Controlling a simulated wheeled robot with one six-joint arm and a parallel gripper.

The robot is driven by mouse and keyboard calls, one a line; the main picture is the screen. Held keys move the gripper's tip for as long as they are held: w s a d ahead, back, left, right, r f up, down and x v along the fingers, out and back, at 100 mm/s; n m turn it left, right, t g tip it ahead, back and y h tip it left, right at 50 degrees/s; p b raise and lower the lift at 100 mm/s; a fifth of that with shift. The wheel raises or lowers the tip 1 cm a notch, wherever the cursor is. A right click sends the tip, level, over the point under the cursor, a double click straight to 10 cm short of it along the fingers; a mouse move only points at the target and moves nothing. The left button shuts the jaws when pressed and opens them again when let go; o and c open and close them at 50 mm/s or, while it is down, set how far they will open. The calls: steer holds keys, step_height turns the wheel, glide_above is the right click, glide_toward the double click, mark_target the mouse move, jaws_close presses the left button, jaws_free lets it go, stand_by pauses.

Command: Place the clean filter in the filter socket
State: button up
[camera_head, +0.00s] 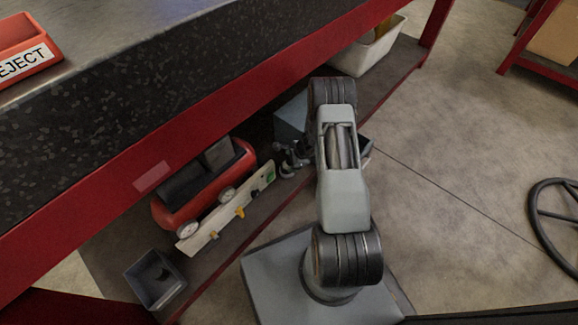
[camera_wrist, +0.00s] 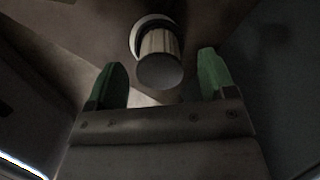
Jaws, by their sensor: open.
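A pale, pleated cylindrical filter (camera_wrist: 160,45) shows at the top middle of the wrist view, with its flat grey end (camera_wrist: 160,73) towards me. A light ring (camera_wrist: 147,22) surrounds its far end; it looks like the socket, but I cannot tell how deep the filter sits. My gripper (camera_wrist: 161,66) is open, its two green fingers apart. The filter appears between and just beyond the fingertips, with a visible gap on each side. In the head view my arm reaches under the bench, and the filter and fingers are hidden there.
The dark bench top (camera_head: 150,95) overhangs the lower shelf (camera_head: 400,75). On the shelf are a red compressor-like unit (camera_head: 240,155) with gauges, a grey box (camera_head: 291,118) beside my wrist and a white bin (camera_head: 372,52). A small grey bin (camera_head: 155,279) stands lower left. Open floor (camera_head: 460,150) lies right.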

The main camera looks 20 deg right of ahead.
steer(key=shift+x, duration=0.8)
steer(key=c, duration=1.1)
steer(key=shift+r, duration=0.1)
